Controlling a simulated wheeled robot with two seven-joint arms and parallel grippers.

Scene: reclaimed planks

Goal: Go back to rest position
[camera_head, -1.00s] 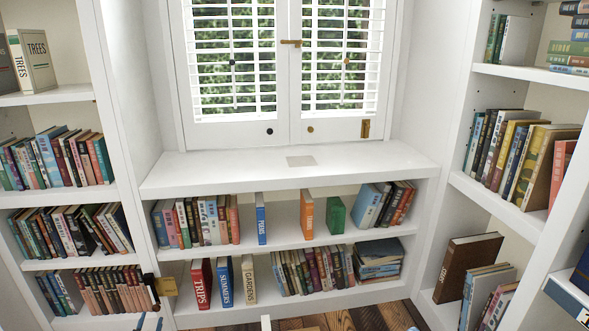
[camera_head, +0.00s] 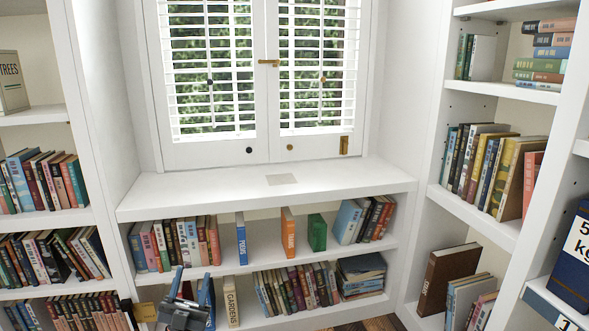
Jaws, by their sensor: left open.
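My left gripper (camera_head: 186,309) is at the bottom of the head view, left of centre, in front of the lower shelf of the window bookcase. It looks open, with its two blue-sided fingers apart and no object visible between them. It hides part of the lower-shelf books at the left. The cream book "GARDENS" (camera_head: 231,302) stands just to the right of it. I cannot tell whether the gripper touches any book. My right gripper is not in view.
Tall bookcases stand on both sides. A dark blue "5 kg" box (camera_head: 575,255) is at the right edge.

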